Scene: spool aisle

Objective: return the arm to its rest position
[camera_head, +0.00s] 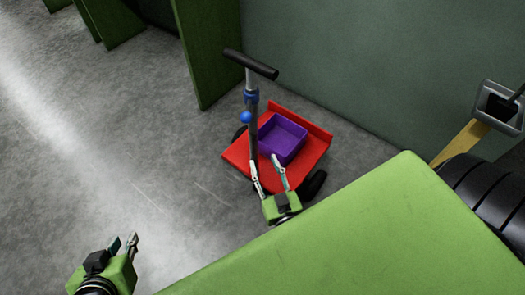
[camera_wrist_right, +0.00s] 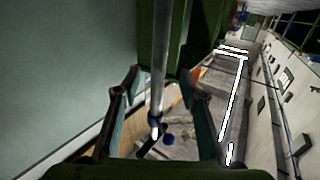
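My right gripper (camera_head: 265,162) is open, over the near side of a red cart (camera_head: 312,160). A purple bin (camera_head: 287,152) sits on the cart, just past its fingertips. The cart's upright handle pole (camera_head: 250,78) stands by the left finger. In the right wrist view the two fingers (camera_wrist_right: 160,85) are spread, with a grey pole (camera_wrist_right: 161,50) showing in the gap. I cannot tell whether the pole lies between the fingers or beyond them. My left gripper (camera_head: 125,239) is at the lower left over bare floor, its fingers apart and empty.
A green surface (camera_head: 370,240) fills the lower right, close to my right gripper. A green panel (camera_head: 208,50) and a grey-green wall (camera_head: 380,60) stand behind the cart. Dark ribbed spools (camera_head: 485,190) are at the right edge. The floor at left (camera_head: 120,140) is clear.

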